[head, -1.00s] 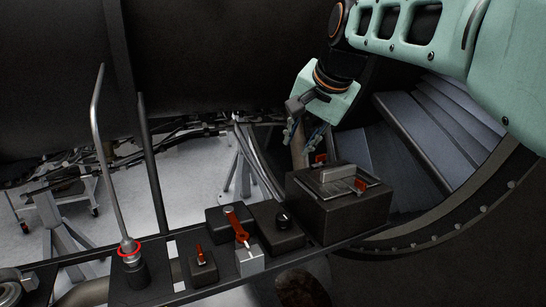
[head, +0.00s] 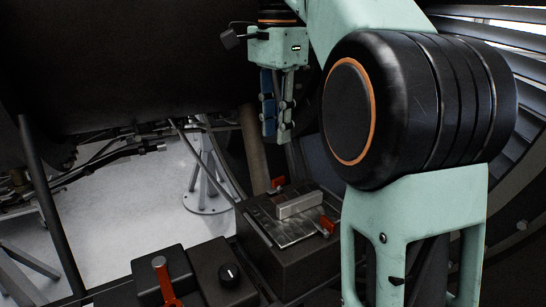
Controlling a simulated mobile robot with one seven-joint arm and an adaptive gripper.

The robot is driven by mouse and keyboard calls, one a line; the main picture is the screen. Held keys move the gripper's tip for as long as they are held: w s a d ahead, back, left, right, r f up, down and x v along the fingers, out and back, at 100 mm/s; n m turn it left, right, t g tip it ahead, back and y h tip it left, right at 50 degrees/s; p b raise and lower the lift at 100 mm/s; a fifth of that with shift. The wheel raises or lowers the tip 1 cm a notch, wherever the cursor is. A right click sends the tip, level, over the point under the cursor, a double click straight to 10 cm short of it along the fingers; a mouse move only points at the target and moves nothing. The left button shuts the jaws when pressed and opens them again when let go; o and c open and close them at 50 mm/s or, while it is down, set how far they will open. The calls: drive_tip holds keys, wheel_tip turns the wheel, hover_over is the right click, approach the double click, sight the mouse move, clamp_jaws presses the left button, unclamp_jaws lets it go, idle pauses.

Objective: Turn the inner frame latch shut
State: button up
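A dark box (head: 285,262) carries a metal plate (head: 262,220) with a pale raised bar (head: 299,205) on top. Two small red latches sit at the plate's edges: one at the far side (head: 277,183) and one at the near right (head: 327,226). I cannot tell which is the inner frame latch. My gripper (head: 272,138) points down above and behind the far red latch, apart from it. Its fingers show edge-on and close together, so their opening is unclear. Nothing shows held in it.
A red lever (head: 163,278) and a black knob (head: 229,274) sit on dark blocks left of the box. My arm's large joint hides the area right of the box. A tan post (head: 254,148) stands behind my gripper. Open floor shows at left.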

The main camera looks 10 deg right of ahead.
sight(278, 178)
drive_tip(key=f+b, duration=0.1)
drive_tip(key=f, duration=0.6)
drive_tip(key=f+b, duration=0.1)
drive_tip(key=f, duration=0.2)
drive_tip(key=shift+d+f+b, duration=0.2)
drive_tip(key=shift+d+b, duration=0.05)
drive_tip(key=shift+b, duration=0.1)
clamp_jaws()
